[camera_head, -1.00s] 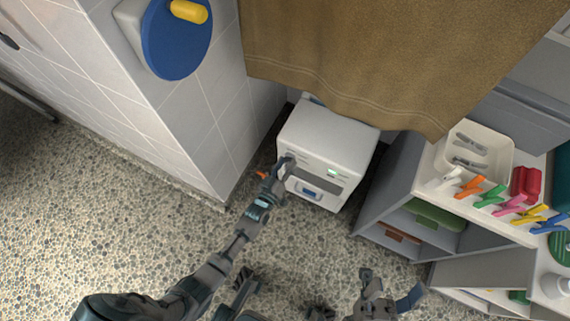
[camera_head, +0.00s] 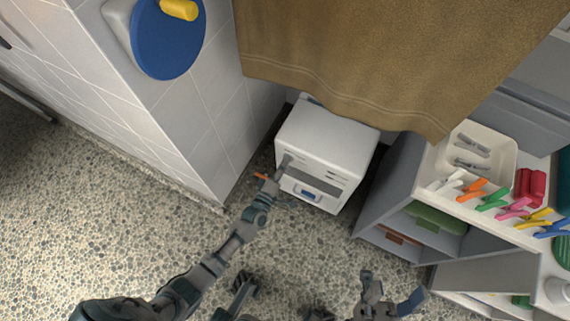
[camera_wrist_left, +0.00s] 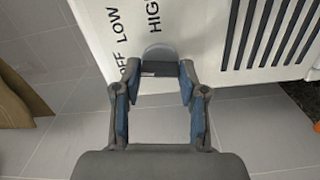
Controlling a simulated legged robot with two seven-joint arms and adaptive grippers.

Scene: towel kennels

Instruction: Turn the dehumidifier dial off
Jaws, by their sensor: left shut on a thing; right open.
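The dehumidifier is a white box (camera_head: 325,140) under the hanging brown towel in the head view. My left gripper (camera_head: 285,165) reaches its front at the left side. In the left wrist view the grey round dial (camera_wrist_left: 158,52) sits on the white panel beside the printed words OFF, LOW and HIGH. The left gripper (camera_wrist_left: 158,90) is shut on the dial's dark grip bar, with a finger at each end. The bar lies crosswise, its left end near OFF; the finger partly covers that word. My right gripper (camera_head: 390,288) is open and empty, low in the head view.
A grey shelf unit (camera_head: 388,190) stands close right of the dehumidifier, with a cream tray (camera_head: 510,150) and several coloured clips on top. A tiled wall (camera_head: 190,110) with a blue disc (camera_head: 168,40) is at left. The pebbled floor (camera_head: 100,220) is clear at lower left.

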